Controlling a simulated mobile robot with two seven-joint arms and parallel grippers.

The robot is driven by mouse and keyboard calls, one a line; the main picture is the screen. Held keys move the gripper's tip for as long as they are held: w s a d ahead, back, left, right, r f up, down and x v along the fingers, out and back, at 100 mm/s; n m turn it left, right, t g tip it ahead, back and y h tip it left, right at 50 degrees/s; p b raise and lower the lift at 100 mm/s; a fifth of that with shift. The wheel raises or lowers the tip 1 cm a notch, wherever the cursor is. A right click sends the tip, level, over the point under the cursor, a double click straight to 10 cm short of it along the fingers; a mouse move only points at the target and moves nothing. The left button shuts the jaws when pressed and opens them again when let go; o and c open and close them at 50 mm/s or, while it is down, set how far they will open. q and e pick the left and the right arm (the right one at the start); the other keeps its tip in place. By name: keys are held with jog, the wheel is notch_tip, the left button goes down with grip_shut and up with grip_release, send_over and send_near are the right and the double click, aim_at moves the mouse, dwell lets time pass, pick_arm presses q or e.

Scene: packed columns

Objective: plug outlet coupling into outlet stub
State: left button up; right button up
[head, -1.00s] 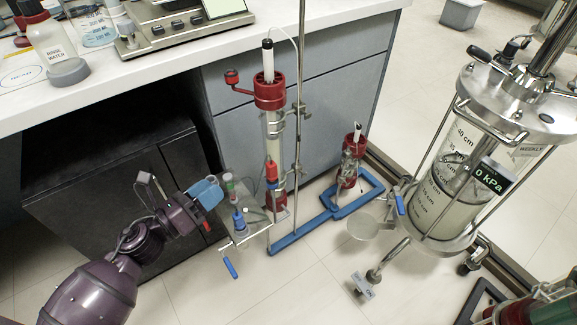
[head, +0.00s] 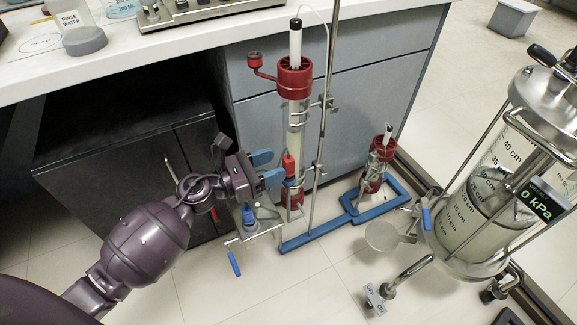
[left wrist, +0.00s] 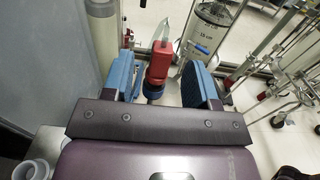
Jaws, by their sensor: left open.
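A red fitting (head: 289,164), which looks like the coupling, stands upright in front of the lower part of the tall clear column (head: 297,115). A blue ring is at its lower end. In the left wrist view the red fitting (left wrist: 159,62) lies between the two blue fingers and a little beyond them, with a gap on both sides. My left gripper (head: 268,168) is open and empty, with its fingers pointing right toward the fitting. The column's lower red cap (head: 292,198) is partly hidden by the fitting. I cannot make out the outlet stub. My right gripper is out of view.
A metal stand rod (head: 322,120) with clamps rises beside the column from a blue base (head: 315,233). A blue-capped part (head: 249,215) sits on a small bracket below my gripper. A smaller red-capped column (head: 377,165) and a pressure vessel (head: 480,190) stand to the right.

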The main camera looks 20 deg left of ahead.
aim_at(284, 161)
pick_arm(q)
jog(key=shift+x, duration=2.2)
jog(key=shift+s+d, duration=0.1)
